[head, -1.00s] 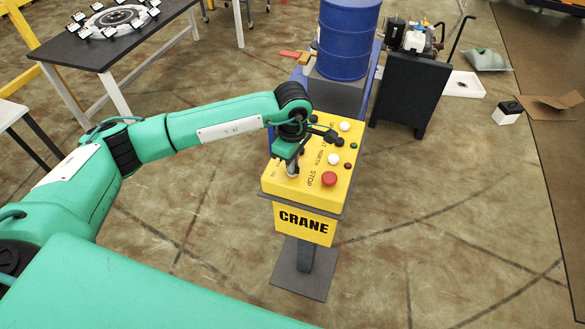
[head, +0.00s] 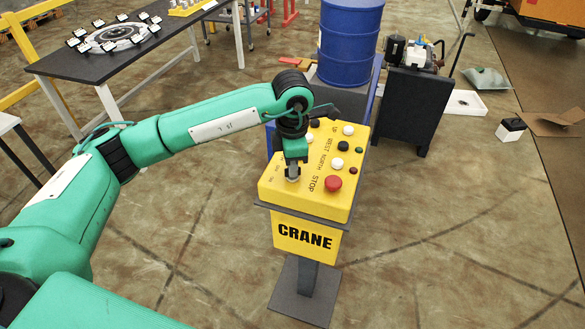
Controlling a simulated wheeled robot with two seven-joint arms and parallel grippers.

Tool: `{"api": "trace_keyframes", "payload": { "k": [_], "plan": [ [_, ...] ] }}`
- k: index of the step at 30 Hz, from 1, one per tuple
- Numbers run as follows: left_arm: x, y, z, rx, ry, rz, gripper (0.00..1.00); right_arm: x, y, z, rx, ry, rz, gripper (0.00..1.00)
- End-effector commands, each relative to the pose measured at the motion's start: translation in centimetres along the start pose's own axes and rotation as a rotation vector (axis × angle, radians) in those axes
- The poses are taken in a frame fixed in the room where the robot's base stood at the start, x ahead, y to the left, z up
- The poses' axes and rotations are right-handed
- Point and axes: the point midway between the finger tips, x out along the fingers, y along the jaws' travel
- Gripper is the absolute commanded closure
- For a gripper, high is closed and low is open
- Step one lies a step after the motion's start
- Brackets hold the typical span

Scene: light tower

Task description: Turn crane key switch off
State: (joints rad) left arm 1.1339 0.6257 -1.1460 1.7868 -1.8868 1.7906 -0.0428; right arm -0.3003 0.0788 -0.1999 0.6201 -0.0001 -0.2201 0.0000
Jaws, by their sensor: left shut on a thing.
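The yellow crane control box (head: 316,205) stands on a grey post, with a "CRANE" label on its front. Its top carries a red STOP button (head: 333,183), several white and black buttons, and small green and dark red lights. My left gripper (head: 292,177) reaches down at the left front of the panel and is shut on the key switch (head: 293,173). The gripper and wrist mostly hide the switch, so its turn angle cannot be told. My right gripper is not in view.
A blue barrel (head: 350,42) stands right behind the box. A dark cabinet (head: 412,103) with a machine on top is at its right. A black table (head: 110,50) is at the back left.

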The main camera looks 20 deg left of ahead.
Motion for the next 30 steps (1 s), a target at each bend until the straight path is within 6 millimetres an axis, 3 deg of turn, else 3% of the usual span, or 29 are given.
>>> {"api": "trace_keyframes", "payload": {
  "k": [16,20,30],
  "plan": [
    [-0.21,0.11,0.02,-0.03,-0.002,0.003,1.0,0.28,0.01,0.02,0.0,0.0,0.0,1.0],
    [-0.19,0.1,0.02,-0.029,-0.002,0.002,0.71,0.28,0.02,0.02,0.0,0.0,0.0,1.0],
    [-0.31,0.05,0.03,-0.028,-0.001,0.001,0.71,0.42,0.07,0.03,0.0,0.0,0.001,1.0]
  ]
}}
